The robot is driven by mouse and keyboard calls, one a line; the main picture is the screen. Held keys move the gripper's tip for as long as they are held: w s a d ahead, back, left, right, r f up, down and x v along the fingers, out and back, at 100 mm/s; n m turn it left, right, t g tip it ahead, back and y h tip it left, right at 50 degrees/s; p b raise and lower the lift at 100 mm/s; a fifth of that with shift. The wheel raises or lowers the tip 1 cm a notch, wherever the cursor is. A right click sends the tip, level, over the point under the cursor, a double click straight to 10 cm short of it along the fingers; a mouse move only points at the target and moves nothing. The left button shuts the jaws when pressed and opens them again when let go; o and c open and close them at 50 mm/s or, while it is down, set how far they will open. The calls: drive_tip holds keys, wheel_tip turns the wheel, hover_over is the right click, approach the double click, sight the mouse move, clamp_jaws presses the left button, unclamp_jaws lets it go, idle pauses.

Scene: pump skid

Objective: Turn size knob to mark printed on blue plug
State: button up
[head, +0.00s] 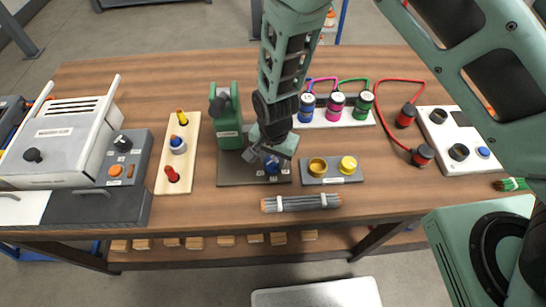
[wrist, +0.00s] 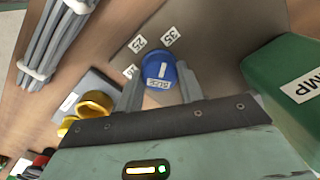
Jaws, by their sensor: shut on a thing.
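The blue size knob (head: 272,165) sits on the grey base plate of a green crimper-like machine. In the wrist view the knob (wrist: 158,70) has a white label that seems to read SIZE. Marks 25 (wrist: 138,44) and 35 (wrist: 168,36) stand beside it, and a third mark (wrist: 130,71) is partly hidden. My gripper (wrist: 160,90) is shut on the knob, one finger on each side. A blue plug (head: 307,103) with a cable and white label stands in the back row; its print is too small to read. I cannot tell where the knob points.
The green machine body (head: 228,115) rises left of my gripper. A block with yellow cups (head: 332,170) is close on the right. A grey bundle of rods (head: 300,202) lies in front. A wooden board (head: 162,180) with coloured pieces lies left.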

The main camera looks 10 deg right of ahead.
drive_tip(key=n+b, duration=0.2)
drive_tip(key=n, duration=0.4)
drive_tip(key=shift+n, duration=0.4)
drive_tip(key=n+b, duration=0.1)
drive_tip(key=n, duration=0.2)
drive_tip(key=shift+a+n, duration=0.1)
drive_tip(key=shift+n, duration=0.3)
drive_tip(key=n, duration=0.3)
drive_tip(key=shift+b, duration=0.3)
drive_tip(key=n, duration=0.5)
drive_tip(key=shift+b, duration=0.3)
drive_tip(key=shift+n, duration=2.2)
drive_tip(key=o, duration=1)
